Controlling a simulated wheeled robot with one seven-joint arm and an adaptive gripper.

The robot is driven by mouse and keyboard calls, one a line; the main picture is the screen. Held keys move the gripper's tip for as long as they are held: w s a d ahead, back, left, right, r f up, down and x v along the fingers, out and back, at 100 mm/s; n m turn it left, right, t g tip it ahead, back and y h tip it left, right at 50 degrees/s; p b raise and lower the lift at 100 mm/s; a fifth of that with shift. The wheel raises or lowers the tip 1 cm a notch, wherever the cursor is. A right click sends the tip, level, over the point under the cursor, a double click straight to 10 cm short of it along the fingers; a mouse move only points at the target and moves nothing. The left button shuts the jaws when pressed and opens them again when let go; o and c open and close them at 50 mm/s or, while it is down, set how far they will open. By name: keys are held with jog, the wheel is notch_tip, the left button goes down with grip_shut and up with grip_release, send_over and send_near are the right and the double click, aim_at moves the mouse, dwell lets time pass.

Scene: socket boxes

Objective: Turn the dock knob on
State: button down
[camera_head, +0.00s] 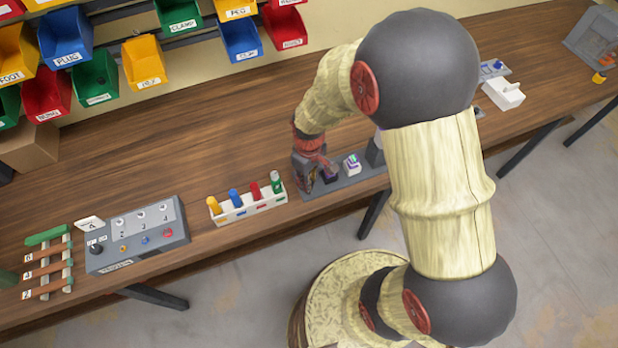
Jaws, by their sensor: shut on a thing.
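The grey dock (349,187) is a low strip at the front edge of the bench, right of the rack of colored pegs. My gripper (326,175) points down at the dock's left part and is shut on a small dark part there, which looks like the dock knob. The fingers cover most of the knob, so its pointing direction does not show. A small white block with a purple top (352,164) sits on the dock just right of my gripper. My arm hides the dock's right end.
A white rack (232,217) with several colored pegs stands left of the dock. A grey box (119,262) with a black dial and several sockets lies farther left. Labeled bins (143,62) hang at the back. A white block (505,95) lies at right. The mid-bench is clear.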

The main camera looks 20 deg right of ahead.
jog(key=m+p, duration=0.1)
jog(key=m, duration=0.3)
jog(key=shift+m+p, duration=0.3)
jog(key=shift+p, duration=0.1)
jog(key=shift+m+p, duration=0.6)
jog(key=shift+m, duration=1.3)
jog(key=c, duration=1.5)
grip_release()
jog(key=shift+c, duration=0.2)
notch_tip(320, 180, up, 12)
